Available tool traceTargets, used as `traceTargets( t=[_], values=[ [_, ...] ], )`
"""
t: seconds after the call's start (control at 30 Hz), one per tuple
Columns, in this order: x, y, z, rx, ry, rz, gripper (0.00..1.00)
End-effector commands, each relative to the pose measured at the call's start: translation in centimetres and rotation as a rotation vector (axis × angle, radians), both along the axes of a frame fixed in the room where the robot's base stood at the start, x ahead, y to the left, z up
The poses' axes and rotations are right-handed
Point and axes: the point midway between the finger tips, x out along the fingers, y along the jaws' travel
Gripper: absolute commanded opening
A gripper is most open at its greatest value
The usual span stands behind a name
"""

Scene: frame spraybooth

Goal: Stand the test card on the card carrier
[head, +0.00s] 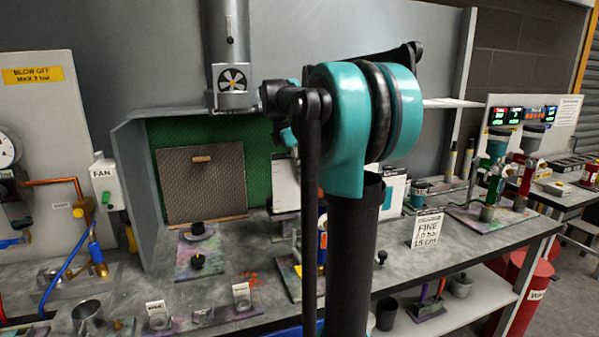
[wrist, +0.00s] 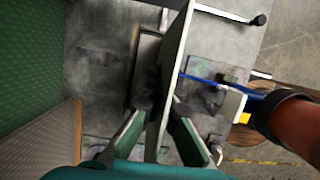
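The test card (wrist: 176,60) is a thin pale plate, seen nearly edge-on in the wrist view, running from the top edge down between my fingers. My gripper (wrist: 160,122) has one finger on each side of the card's lower part, and both tips appear to press on it. In the head view my arm hides the gripper; a white panel (head: 285,185) shows left of the arm, and I cannot tell whether it is the same card. A dark bar-like piece (wrist: 145,72) lies beside the card in the wrist view; I cannot tell whether it is the carrier.
The booth has a green back wall (head: 165,133) and a brown perforated panel (head: 200,187). A blue and orange tool (wrist: 285,118) is close on the right in the wrist view. A fan box (head: 107,180) hangs at left.

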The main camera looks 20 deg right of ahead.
Motion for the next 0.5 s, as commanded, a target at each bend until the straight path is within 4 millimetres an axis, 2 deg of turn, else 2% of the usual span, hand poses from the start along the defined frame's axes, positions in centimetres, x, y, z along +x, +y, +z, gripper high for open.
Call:
traceTargets(
  t=[0.5],
  values=[
    [0.02,0.00,-0.88,0.000,0.000,0.000,0.00]
  ],
)
